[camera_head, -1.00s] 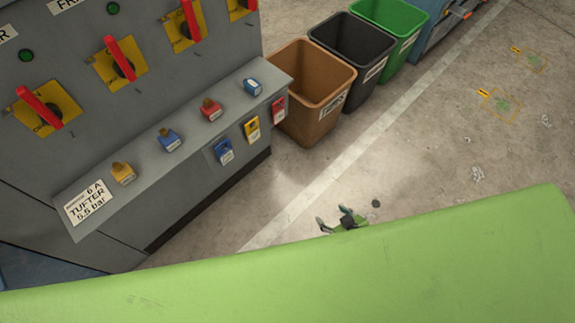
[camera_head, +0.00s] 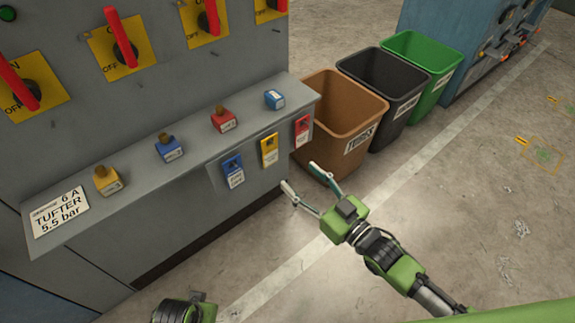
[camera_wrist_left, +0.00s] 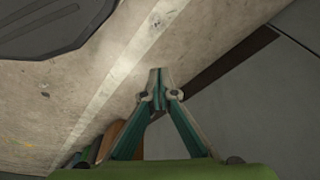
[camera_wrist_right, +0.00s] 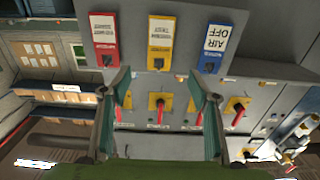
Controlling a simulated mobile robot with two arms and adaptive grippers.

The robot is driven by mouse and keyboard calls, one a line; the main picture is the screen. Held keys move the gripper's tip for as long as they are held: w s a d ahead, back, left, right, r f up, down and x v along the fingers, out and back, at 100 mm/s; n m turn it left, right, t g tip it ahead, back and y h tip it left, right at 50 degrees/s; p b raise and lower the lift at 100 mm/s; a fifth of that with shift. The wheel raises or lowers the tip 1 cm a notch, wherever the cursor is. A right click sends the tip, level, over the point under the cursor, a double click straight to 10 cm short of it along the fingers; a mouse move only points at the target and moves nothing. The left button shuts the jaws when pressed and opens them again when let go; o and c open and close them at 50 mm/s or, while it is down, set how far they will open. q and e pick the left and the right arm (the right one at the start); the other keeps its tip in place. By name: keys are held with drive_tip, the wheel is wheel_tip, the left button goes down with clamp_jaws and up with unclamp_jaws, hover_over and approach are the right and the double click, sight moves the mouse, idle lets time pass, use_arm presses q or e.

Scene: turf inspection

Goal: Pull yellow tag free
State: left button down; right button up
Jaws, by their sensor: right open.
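The yellow tag (camera_head: 269,150) hangs on the front of the grey panel's ledge, between a blue tag (camera_head: 233,170) and a red tag (camera_head: 302,130). In the right wrist view the yellow tag (camera_wrist_right: 161,42) is upside down, ahead of and centred between the fingers. My right gripper (camera_head: 299,176) is open and empty, just below and in front of the tags, apart from them. It also shows in the right wrist view (camera_wrist_right: 161,82). My left gripper (camera_wrist_left: 157,73) has its fingertips together, with nothing seen between them; only part of that arm shows at the head view's bottom edge.
Several padlock-like blocks, including a yellow one (camera_head: 107,180), stand on the ledge (camera_head: 75,225) above. Red-handled switches (camera_head: 121,38) are on the panel behind. A brown bin (camera_head: 335,115), a black bin (camera_head: 385,90) and a green bin (camera_head: 427,60) stand to the right. The floor in front is open.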

sight(271, 149)
drive_tip(key=b+x, duration=0.1)
drive_tip(key=x, duration=0.9)
drive_tip(key=shift+w+a+f+b, duration=0.1)
drive_tip(key=shift+w+a+b, duration=0.1)
drive_tip(key=shift+w+b, duration=0.15)
use_arm(q)
drive_tip(key=w+v, duration=0.1)
drive_tip(key=v, duration=0.5)
drive_tip(key=shift+w+r, duration=0.55)
drive_tip(key=shift+r, duration=0.05)
use_arm(e)
drive_tip(key=shift+w+a, duration=0.4)
drive_tip(key=shift+w, duration=0.1)
drive_tip(key=shift+c, duration=0.5)
drive_tip(key=c, duration=1.1)
